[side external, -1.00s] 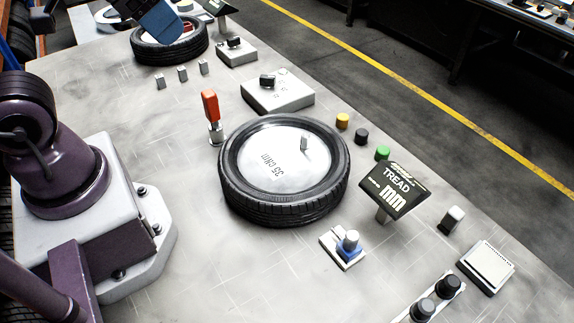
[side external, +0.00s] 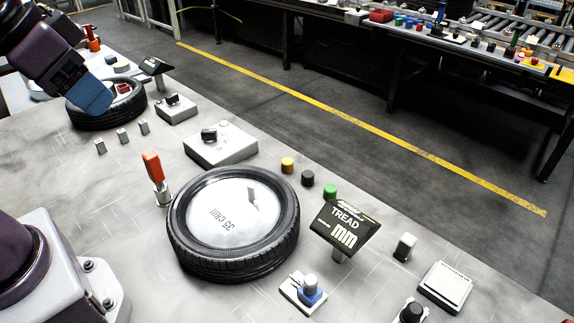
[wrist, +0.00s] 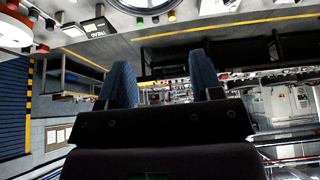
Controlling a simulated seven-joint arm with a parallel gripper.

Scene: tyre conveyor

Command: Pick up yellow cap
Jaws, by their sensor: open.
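A yellow cap (side external: 287,165) stands upright on the grey table in the side external view, behind the near tyre. A black cap (side external: 307,178) and a green cap (side external: 330,191) stand in a row to its right. My gripper (side external: 92,97) is at the upper left, in front of the far tyre and well away from this cap. Its two blue fingers are spread with nothing between them in the wrist view (wrist: 163,82).
The near tyre (side external: 178,246) lies flat beside a red-handled tool (side external: 152,167) and a TREAD sign (side external: 345,226). A grey box (side external: 225,150) stands left of the caps. The far tyre (side external: 80,118) is under my gripper. A yellow floor line (side external: 400,137) runs beyond the table.

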